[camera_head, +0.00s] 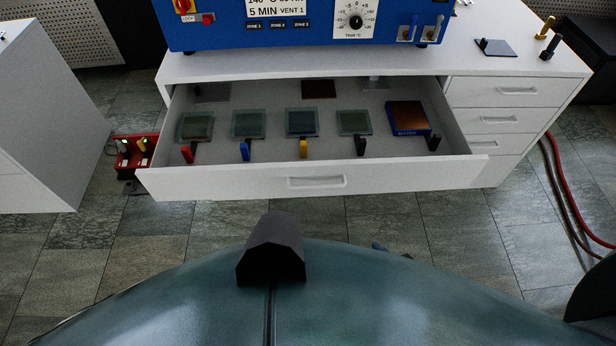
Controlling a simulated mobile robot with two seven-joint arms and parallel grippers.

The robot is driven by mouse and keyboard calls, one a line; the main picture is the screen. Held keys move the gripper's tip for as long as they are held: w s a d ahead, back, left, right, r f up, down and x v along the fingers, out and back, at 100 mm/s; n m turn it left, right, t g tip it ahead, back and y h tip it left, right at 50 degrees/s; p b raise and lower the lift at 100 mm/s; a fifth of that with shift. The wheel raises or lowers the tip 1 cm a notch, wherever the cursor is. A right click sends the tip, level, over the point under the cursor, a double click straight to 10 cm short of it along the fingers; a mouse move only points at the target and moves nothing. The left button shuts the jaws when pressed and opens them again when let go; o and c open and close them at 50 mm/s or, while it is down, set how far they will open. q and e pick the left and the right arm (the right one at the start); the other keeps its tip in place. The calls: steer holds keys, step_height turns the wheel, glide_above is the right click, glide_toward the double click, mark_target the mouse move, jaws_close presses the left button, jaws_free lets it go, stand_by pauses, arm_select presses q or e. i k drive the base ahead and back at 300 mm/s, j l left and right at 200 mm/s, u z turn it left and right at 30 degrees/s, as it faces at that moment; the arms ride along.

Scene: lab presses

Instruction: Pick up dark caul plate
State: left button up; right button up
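No single plate is clearly marked as the dark caul plate. A dark grey flat plate (497,48) with a small black knob lies on the right of the white cabinet top. In the open drawer (225,184), a row of square greenish-grey plates includes one with a red tab (196,127), one with a blue tab (248,124), a darker bluish one with a yellow tab (302,122) and one with a black tab (354,122). A dark brown plate (319,89) lies at the drawer's back. Neither gripper shows.
A copper-topped blue block (408,117) sits at the drawer's right. The blue press (300,30) stands on the cabinet top. A red box (137,152) is on the floor at left, near a white cabinet (50,110). Red hoses (565,190) run at right. Floor before the drawer is clear.

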mark_target(498, 48)
steer(key=z, duration=1.25)
steer(key=i+l+u, duration=0.15)
steer(key=i+l, duration=0.4)
steer(key=i+l+u, duration=0.15)
steer(key=i+l, duration=0.4)
steer(key=i+l+u, duration=0.15)
steer(key=i+l, duration=0.35)
steer(key=l, duration=0.2)
